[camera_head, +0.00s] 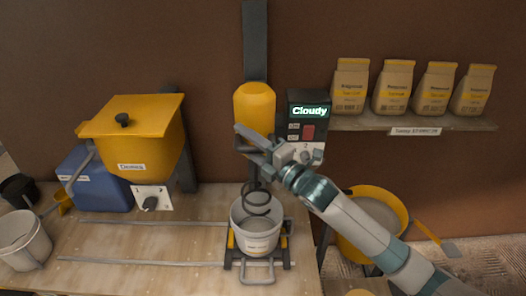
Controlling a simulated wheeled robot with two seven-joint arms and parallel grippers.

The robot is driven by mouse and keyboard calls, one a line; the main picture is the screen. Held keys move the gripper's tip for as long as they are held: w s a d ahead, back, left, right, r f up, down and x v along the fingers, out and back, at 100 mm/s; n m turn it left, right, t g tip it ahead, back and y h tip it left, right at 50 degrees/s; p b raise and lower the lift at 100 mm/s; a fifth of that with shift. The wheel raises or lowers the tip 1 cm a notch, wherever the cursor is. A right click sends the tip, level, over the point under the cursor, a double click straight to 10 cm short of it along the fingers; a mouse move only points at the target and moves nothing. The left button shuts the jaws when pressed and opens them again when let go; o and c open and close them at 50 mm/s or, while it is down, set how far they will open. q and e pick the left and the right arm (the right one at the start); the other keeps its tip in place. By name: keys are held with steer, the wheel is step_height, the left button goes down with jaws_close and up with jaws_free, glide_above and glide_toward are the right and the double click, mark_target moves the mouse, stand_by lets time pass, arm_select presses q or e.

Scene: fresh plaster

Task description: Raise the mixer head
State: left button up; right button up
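The yellow mixer head (254,101) sits on a dark upright rail (255,42) against the brown wall. Its spiral stirrer (257,197) hangs below, with its lower end inside a pale bucket (255,240). My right gripper (238,139) reaches in from the right, in front of the lower part of the mixer head. Its two fingers are apart and point left; whether they touch the head or a handle there I cannot tell. The gripper hides the head's lower right side. My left gripper is not in view.
The bucket stands on a dark carriage with a handle (257,272) by two bench rails. A control box (308,112) reading "Cloudy" is right of the head. A yellow hopper (140,140) stands left, bags (396,87) sit on a shelf, and a yellow tub (356,245) is below.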

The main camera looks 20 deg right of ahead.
steer(key=b+v, duration=0.7)
steer(key=v, duration=1)
steer(key=shift+s+d, duration=0.15)
